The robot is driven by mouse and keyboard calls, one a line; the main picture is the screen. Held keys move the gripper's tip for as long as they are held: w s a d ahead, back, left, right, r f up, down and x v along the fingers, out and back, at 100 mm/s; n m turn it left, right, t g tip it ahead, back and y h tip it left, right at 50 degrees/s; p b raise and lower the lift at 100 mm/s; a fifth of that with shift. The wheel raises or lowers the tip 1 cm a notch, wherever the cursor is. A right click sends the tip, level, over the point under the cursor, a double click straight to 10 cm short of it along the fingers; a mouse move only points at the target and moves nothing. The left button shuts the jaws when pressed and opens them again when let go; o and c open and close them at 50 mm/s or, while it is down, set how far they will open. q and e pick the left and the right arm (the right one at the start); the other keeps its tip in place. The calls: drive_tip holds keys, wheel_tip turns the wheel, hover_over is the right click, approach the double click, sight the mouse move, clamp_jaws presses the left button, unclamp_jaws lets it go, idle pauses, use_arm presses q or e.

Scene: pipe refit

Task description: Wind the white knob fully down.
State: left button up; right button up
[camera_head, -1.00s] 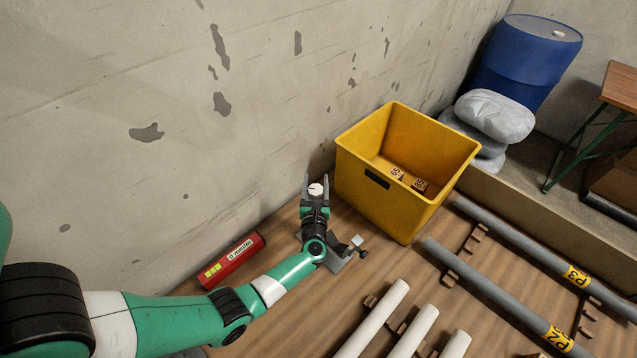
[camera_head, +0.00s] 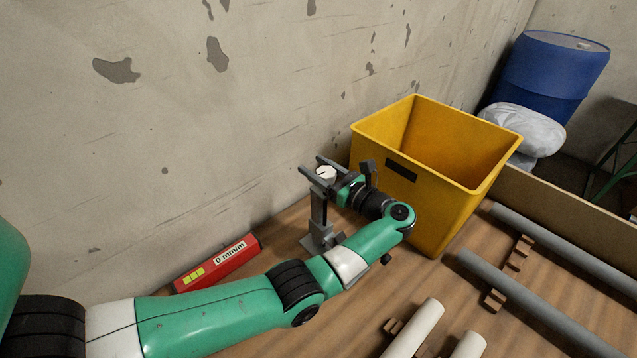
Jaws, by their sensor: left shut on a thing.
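The white knob (camera_head: 326,173) sits on top of a grey upright stand (camera_head: 319,220) near the wall. My left gripper (camera_head: 311,164) comes to it from the right, with one finger on each side of the knob. It is shut on the knob, and the fingertips reach past it. The knob's lower part and some of the stand are hidden by the fingers and my wrist. How far down the knob sits cannot be told. My right gripper is not in view.
A yellow bin (camera_head: 436,168) stands close behind my left wrist. White pipes (camera_head: 416,329) and grey pipes (camera_head: 533,299) lie at the lower right. A blue drum (camera_head: 549,82) stands at the back.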

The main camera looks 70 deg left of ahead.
use_arm(q)
drive_tip(key=shift+s+f+n+g+h, duration=0.1)
drive_tip(key=shift+n+g+h, duration=0.2)
drive_tip(key=shift+n+g, duration=0.3)
drive_tip(key=shift+g, duration=0.4)
drive_tip(key=o, duration=1.4)
drive_tip(key=shift+c, duration=0.2)
drive_tip(key=shift+d, duration=0.1)
